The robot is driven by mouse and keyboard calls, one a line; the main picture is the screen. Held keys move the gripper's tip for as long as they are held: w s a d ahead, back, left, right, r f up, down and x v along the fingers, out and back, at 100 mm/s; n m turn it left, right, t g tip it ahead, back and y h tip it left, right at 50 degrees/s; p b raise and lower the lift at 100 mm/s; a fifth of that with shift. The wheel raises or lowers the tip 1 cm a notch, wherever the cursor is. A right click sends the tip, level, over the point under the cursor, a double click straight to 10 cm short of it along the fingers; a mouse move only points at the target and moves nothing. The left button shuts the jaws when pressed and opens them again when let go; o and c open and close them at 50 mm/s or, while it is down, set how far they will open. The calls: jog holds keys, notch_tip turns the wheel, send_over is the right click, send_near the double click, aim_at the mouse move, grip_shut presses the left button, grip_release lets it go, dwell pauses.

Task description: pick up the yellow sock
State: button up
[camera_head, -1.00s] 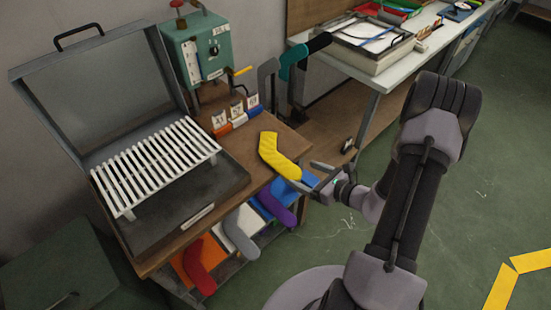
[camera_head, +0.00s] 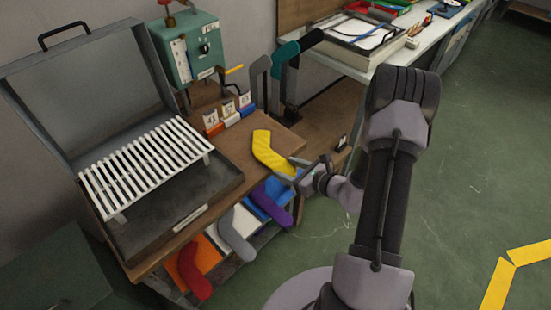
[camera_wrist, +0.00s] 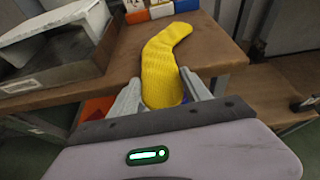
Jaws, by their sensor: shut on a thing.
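The yellow sock (camera_head: 268,152) is bent at its middle and lies at the front right part of the wooden table, its near end at the table edge. My gripper (camera_head: 300,176) reaches in from the right at that near end. In the wrist view the sock (camera_wrist: 163,68) runs away from me between the two fingers of my gripper (camera_wrist: 162,98), with one finger against each side of its near end. The gripper is shut on the sock. The sock appears to be on or just above the tabletop; I cannot tell which.
An open box with a white slatted rack (camera_head: 145,170) stands left on the table (camera_head: 210,220). A teal machine (camera_head: 188,48) and small numbered blocks (camera_head: 229,110) stand behind.

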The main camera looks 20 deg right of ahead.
jog(key=shift+r+p, duration=0.35)
jog(key=shift+r, duration=0.2)
jog(key=r, duration=0.1)
jog(key=r+p, duration=0.1)
jog(key=shift+s+d+r+p, duration=0.25)
jog(key=shift+s+r+p, duration=0.15)
jog(key=s+d+p, duration=0.1)
jog(key=s+d, duration=0.2)
jog(key=s, duration=0.4)
jog(key=s+d+r+p, duration=0.1)
jog(key=s+d+p, duration=0.1)
jog(key=s, duration=0.4)
jog(key=shift+s+d, duration=0.35)
jog(key=shift+d, duration=0.45)
jog(key=shift+w, duration=0.1)
